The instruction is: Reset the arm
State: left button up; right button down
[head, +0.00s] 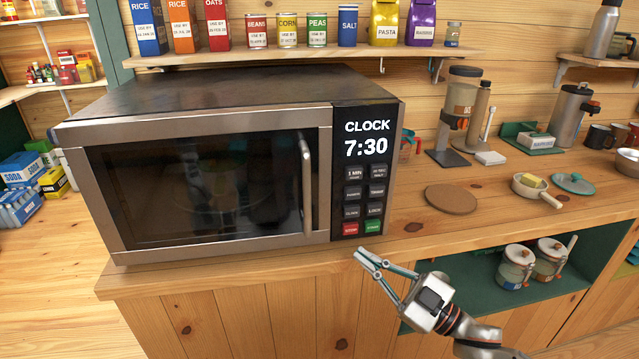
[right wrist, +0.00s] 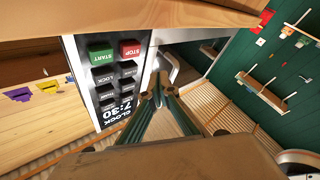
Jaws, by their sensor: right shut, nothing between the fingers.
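My right gripper (head: 364,257) comes in from the bottom right of the head view. Its fingertips are shut and empty, a little below the microwave's button panel, in front of the counter edge. The microwave (head: 225,115) is silver and black, its door closed, with a clock reading 7:30 and red and green buttons (head: 361,228). In the right wrist view the shut fingers (right wrist: 160,92) reach up beside the microwave panel (right wrist: 112,85), which appears upside down. I cannot tell whether they touch anything there. My left gripper is not in view.
The wooden counter (head: 420,240) holds a round brown board (head: 451,200), a small pan (head: 537,189) and a coffee maker (head: 453,125) to the right. A shelf (head: 290,52) of boxes and cans hangs above. Jars (head: 515,267) stand in the green cubby under the counter.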

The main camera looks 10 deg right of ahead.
jog(key=s+d+f+m+h, duration=0.1)
jog(key=s+f+m+h, duration=0.35)
jog(key=f, duration=0.55)
jog(key=s+f+m+h, duration=0.3)
jog(key=f+h, duration=0.2)
jog(key=f, duration=0.4)
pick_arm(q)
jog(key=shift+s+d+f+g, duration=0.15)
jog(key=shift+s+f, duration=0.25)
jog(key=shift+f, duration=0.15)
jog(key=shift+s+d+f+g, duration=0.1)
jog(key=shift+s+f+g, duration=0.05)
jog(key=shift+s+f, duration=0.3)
pick_arm(e)
jog(key=s+d+f+m+g+h, duration=0.1)
jog(key=s+f+m+g+h, duration=0.1)
jog(key=s+f, duration=1.1)
jog(key=g+h, duration=0.1)
jog(key=g, duration=0.1)
jog(key=shift+d+f+m+g, duration=0.2)
jog(key=shift+d+m+g, duration=0.1)
jog(key=shift+d+m, duration=0.05)
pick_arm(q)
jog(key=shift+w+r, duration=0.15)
